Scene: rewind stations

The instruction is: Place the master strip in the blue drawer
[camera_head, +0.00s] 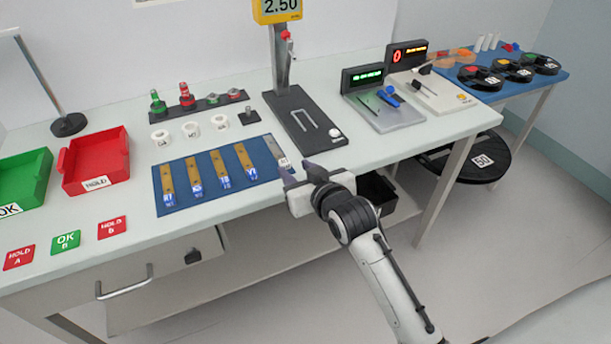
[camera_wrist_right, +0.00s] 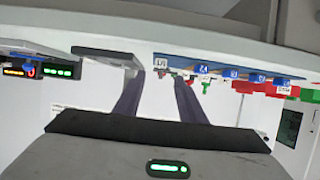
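The likely master strip is a grey strip (camera_head: 274,148) with a white tag, at the right end of the blue mat (camera_head: 182,210). Its white tag also shows in the right wrist view (camera_wrist_right: 160,62), beyond and between my fingertips. My right gripper (camera_head: 300,172) is at the table's front edge, close to the tag. Its two fingers stand apart with nothing seen between them in the right wrist view (camera_wrist_right: 158,90); contact with the strip cannot be told. No blue drawer shows; a pale drawer front with a metal handle (camera_head: 125,283) is under the table. My left gripper is out of view.
Several brass strips with blue ends (camera_head: 220,165) lie on the mat. A green bin (camera_head: 25,175) and a red bin (camera_head: 95,160) stand left. A black stand base (camera_head: 305,120) is behind the gripper. A black bin (camera_head: 378,190) sits under the table.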

